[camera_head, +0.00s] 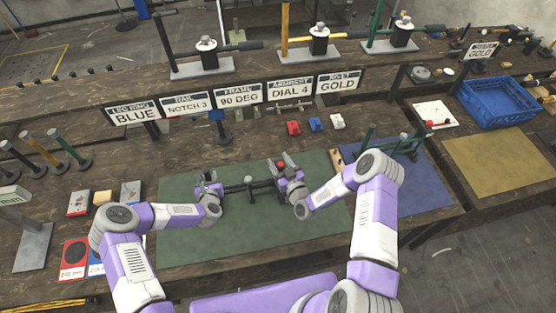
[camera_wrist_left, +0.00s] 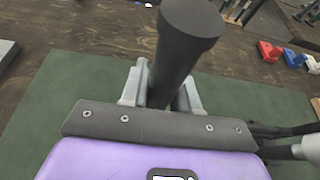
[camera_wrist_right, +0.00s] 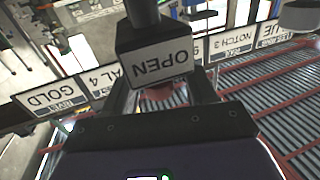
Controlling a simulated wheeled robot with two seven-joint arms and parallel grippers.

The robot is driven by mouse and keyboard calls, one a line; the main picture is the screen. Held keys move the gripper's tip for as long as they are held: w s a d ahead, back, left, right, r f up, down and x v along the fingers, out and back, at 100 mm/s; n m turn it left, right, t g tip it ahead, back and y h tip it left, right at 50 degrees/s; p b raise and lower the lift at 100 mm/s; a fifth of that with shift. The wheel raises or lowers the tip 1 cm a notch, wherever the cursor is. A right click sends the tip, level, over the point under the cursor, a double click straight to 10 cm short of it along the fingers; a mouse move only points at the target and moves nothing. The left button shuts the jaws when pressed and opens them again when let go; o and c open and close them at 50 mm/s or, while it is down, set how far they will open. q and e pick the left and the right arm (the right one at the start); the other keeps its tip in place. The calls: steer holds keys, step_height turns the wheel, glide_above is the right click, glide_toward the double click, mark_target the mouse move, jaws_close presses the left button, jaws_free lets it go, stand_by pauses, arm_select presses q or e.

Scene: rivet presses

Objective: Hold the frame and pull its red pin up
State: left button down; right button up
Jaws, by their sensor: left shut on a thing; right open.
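The dark frame (camera_head: 250,187) lies on the green mat (camera_head: 180,240) between my two grippers. My left gripper (camera_head: 208,178) is shut on a thick black upright post (camera_wrist_left: 178,55) at the frame's left end, seen close in the left wrist view. My right gripper (camera_head: 287,164) is open at the frame's right end. The red pin (camera_head: 280,164) shows as a small red spot at this gripper. In the right wrist view a red part (camera_wrist_right: 160,97) lies between the open fingers, partly hidden by a black block marked OPEN (camera_wrist_right: 155,55).
Signs (camera_head: 238,94) stand along the back of the bench. Red, blue and white small blocks (camera_head: 293,128) sit behind the mat. A blue mat (camera_head: 425,190) with a green-posted fixture lies to the right. The front of the green mat is clear.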

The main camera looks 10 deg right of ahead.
steer(key=shift+w+a, duration=0.15)
steer(key=shift+w, duration=0.4)
jaws_close()
